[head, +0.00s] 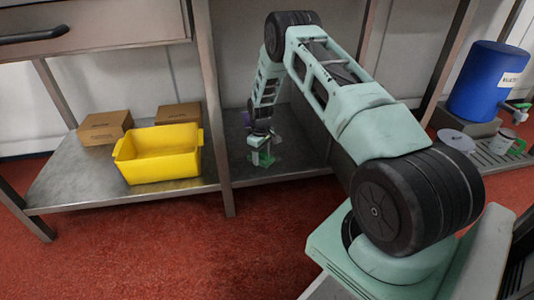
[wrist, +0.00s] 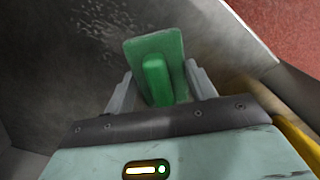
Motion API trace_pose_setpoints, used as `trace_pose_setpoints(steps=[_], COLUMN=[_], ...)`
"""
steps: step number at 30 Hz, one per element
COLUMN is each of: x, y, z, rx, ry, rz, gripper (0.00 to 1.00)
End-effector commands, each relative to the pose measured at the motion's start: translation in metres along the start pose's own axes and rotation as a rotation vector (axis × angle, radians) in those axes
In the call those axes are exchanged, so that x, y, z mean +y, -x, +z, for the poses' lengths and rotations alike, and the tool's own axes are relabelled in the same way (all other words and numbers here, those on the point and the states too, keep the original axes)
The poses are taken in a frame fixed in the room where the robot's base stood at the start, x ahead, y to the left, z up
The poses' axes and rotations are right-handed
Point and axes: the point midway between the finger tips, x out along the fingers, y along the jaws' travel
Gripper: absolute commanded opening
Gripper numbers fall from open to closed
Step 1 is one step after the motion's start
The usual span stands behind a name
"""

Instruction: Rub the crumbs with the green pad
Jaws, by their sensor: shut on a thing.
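The green pad (wrist: 168,47) shows in the wrist view as a flat rectangle with a raised green handle (wrist: 156,80). My gripper (wrist: 158,88) has its two grey fingers on either side of that handle and is shut on it. Pale crumbs (wrist: 98,38) are scattered on the dark metal surface to the left of the pad's far end. In the head view my gripper (head: 262,156) points down over the low shelf, with a bit of green at its tip. I cannot tell whether the pad touches the surface.
A yellow tub (head: 160,160) and two cardboard boxes (head: 105,127) stand on the metal shelf (head: 70,190), left of a steel post (head: 213,110). A blue container (head: 487,82) with a tap stands at the right. Red floor (wrist: 285,25) lies beyond the shelf edge.

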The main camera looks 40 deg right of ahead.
Motion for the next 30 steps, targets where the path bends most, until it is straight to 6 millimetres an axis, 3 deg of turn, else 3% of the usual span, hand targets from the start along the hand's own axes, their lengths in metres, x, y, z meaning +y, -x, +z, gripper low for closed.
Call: trace_pose_setpoints(steps=[21,30], x=[-0.031,-0.032], y=[-0.003,-0.001], z=[-0.03,-0.031], rx=[-0.001,-0.002], ry=[-0.001,-0.001], rz=[-0.001,-0.002], gripper=[0.37,0.37])
